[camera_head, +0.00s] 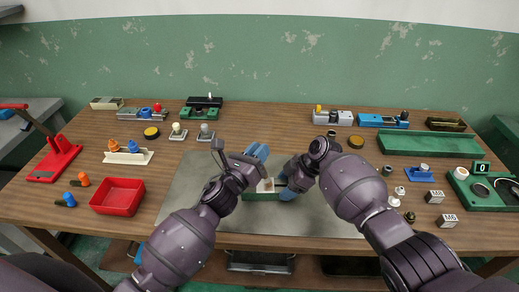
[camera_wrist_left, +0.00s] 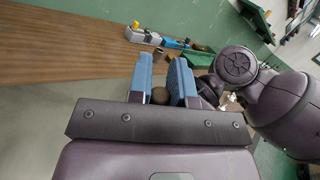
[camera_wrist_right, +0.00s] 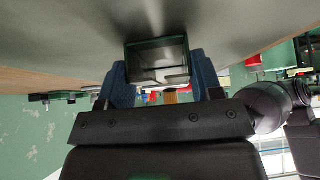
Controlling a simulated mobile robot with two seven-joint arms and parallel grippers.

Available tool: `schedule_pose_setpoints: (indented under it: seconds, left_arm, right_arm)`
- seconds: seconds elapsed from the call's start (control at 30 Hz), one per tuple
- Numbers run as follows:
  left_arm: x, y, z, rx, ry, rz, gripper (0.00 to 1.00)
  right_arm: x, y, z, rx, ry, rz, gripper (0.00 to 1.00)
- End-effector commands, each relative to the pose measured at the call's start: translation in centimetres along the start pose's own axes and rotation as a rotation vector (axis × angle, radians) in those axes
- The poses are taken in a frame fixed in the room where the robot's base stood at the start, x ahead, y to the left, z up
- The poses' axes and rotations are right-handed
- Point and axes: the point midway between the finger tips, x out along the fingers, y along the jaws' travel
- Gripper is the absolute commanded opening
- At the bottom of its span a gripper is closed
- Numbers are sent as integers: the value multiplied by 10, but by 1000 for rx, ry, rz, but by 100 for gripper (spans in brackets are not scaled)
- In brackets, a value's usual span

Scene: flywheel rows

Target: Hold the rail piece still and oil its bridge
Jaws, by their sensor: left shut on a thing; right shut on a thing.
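A green rail piece (camera_head: 248,196) with a pale block in its middle is low over the grey mat, close to the table's front edge. My right gripper (camera_head: 287,188) is shut on it from the right; in the right wrist view the rail piece (camera_wrist_right: 157,48) appears as a green-edged channel between the blue fingers (camera_wrist_right: 158,82). My left gripper (camera_head: 257,153) is just above and behind the rail piece. In the left wrist view its fingers (camera_wrist_left: 161,82) are shut on a small rounded brown thing (camera_wrist_left: 160,95). I cannot tell whether that thing touches the bridge.
The grey mat (camera_head: 190,186) lies under both arms. A red bin (camera_head: 118,195) and a red press (camera_head: 56,160) stand left. Rail assemblies line the back. A long green tray (camera_head: 428,145), small knobs, labelled M6 boxes (camera_head: 434,196) and a green fixture (camera_head: 478,190) are right.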

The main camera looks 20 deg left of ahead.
Motion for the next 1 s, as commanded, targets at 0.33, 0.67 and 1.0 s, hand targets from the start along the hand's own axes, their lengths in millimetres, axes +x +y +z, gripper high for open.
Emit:
schedule_pose_setpoints:
  seconds: [0.33, 0.67, 1.0]
  left_arm:
    - [-11, -4, 1, -1, -1, 0, 0]
    - [-14, 1, 3, 0, -1, 0, 0]
    - [-17, 14, 8, 0, -1, 0, 0]
  right_arm:
    - [0, 0, -1, -1, 1, 1, 42]
    - [0, 0, -1, -1, 1, 1, 42]
    - [0, 0, -1, -1, 1, 1, 42]
